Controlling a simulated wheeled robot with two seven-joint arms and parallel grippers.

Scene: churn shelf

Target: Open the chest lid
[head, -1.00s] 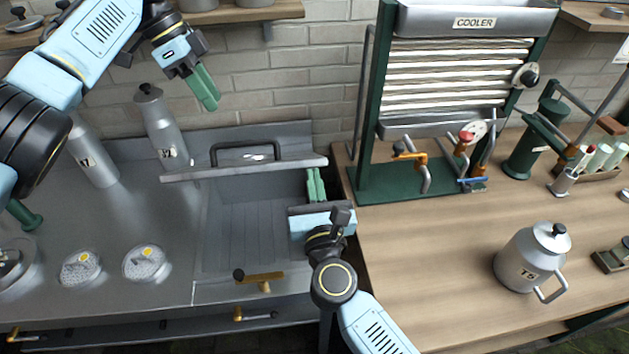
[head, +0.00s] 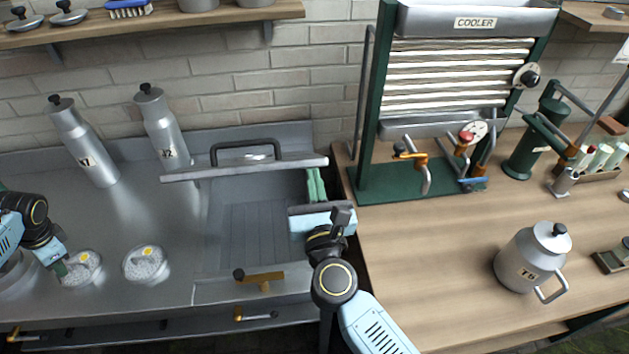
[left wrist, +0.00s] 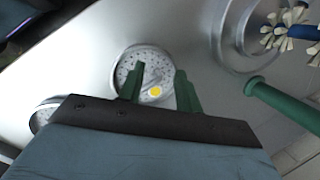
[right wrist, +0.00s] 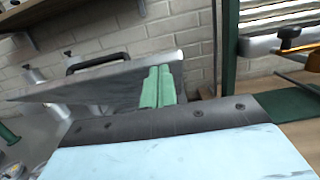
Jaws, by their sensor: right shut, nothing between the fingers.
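The chest lid (head: 243,166) is raised; its long front edge and black handle (head: 245,146) face me in the head view. Below it, the grey slatted inside of the chest (head: 250,235) is exposed. In the right wrist view the lid (right wrist: 95,82) slants up to the shut green fingers of my right gripper (right wrist: 158,88). My right gripper (head: 316,185) is at the lid's right end, with nothing between its fingers; I cannot tell whether they touch the lid. My left gripper (head: 62,268) is open above a round perforated disc (left wrist: 143,75) with a yellow dot.
Another such disc (head: 146,264) lies to its right on the metal counter. Two metal bottles (head: 85,148) (head: 166,135) stand at the back left. The cooler stand (head: 420,185) and a lidded metal can (head: 530,258) are on the wooden counter at right.

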